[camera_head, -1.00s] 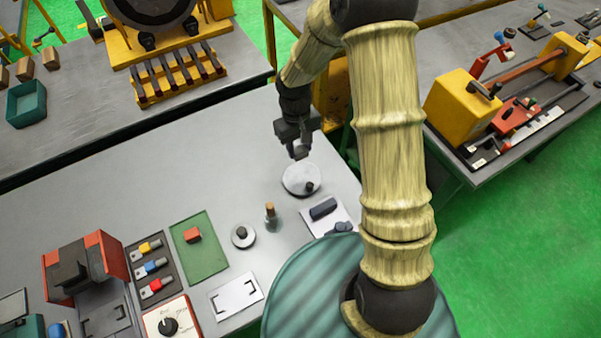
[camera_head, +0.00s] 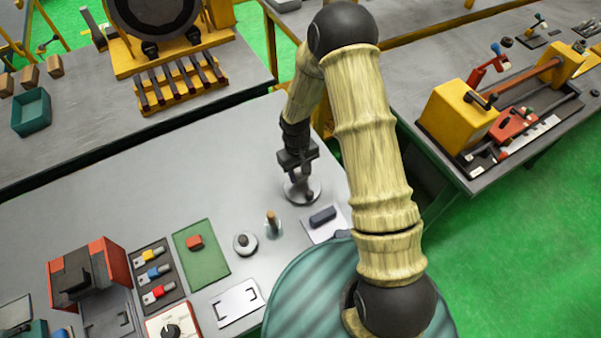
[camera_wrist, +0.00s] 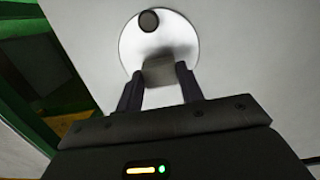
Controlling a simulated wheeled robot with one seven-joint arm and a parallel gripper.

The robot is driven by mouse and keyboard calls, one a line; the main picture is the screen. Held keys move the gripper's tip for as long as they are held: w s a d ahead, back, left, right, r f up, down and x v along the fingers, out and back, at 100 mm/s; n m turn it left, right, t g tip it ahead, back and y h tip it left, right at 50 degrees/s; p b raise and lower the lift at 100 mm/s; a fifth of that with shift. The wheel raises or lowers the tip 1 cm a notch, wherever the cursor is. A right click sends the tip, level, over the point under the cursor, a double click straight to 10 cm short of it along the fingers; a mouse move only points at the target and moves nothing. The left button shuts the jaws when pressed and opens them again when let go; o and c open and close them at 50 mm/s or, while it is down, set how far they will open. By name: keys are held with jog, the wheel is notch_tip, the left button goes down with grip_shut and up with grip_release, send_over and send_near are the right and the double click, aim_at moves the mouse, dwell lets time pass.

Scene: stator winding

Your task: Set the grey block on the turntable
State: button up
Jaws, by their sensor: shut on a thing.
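The turntable (camera_head: 310,197) is a round pale disc on the grey bench, with a dark knob near its edge. It also shows in the wrist view (camera_wrist: 180,40), with the dark knob (camera_wrist: 148,21) at its far side. My gripper (camera_wrist: 158,78) is shut on the grey block (camera_wrist: 159,72), one dark finger on each side. The block is over the near part of the disc, and a soft shadow lies beside it. I cannot tell whether it touches the disc. In the head view my gripper (camera_head: 298,176) is low over the turntable, and the block is too small to make out.
A dark block on a white plate (camera_head: 323,215), a bottle with a brown top (camera_head: 272,222) and a round grey piece (camera_head: 245,243) stand close in front. A green mat (camera_head: 202,254) lies further left. The bench left of the turntable is clear.

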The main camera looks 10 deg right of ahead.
jog(key=shift+f, duration=0.8)
jog(key=shift+f, duration=0.2)
jog(key=o, duration=1)
jog(key=shift+r, duration=0.2)
jog(key=shift+w+r, duration=0.2)
jog(key=shift+r, duration=0.3)
jog(key=r+b, duration=0.1)
jog(key=r, duration=0.2)
jog(key=r+b, duration=0.1)
jog(key=r, duration=0.3)
jog(key=w+r+b, duration=0.1)
jog(key=r, duration=0.3)
jog(key=shift+a, duration=0.25)
